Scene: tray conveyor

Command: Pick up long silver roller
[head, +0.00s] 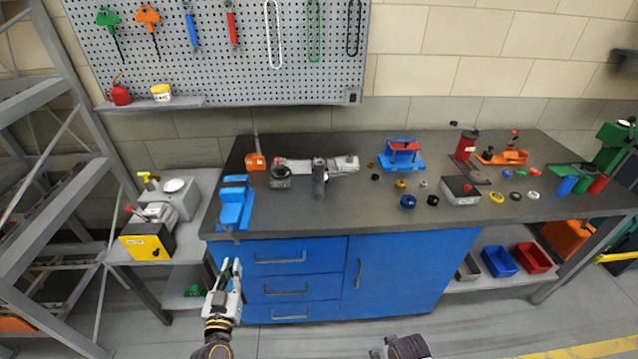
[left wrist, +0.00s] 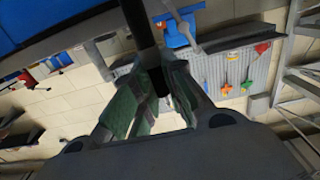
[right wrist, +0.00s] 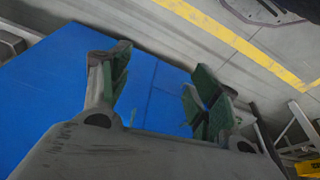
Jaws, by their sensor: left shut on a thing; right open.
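My left gripper (head: 231,266) is in front of the blue drawers, below the bench's front left edge. In the left wrist view its green-padded fingers (left wrist: 150,88) are shut on a dark rod (left wrist: 138,25), which runs out past the fingertips. The rod looks nearly black there, and I cannot tell whether it is the long silver roller. It is hard to make out in the head view. My right gripper (right wrist: 162,68) is open and empty in the right wrist view, facing a blue panel. Its fingers are out of the head view.
The dark workbench (head: 300,215) carries a blue fixture (head: 235,203), a grey upright cylinder (head: 318,180), a silver flat part (head: 345,165), a blue-red stand (head: 404,152) and several small rings. A side table with a yellow-faced machine (head: 147,245) stands left. The floor in front is clear.

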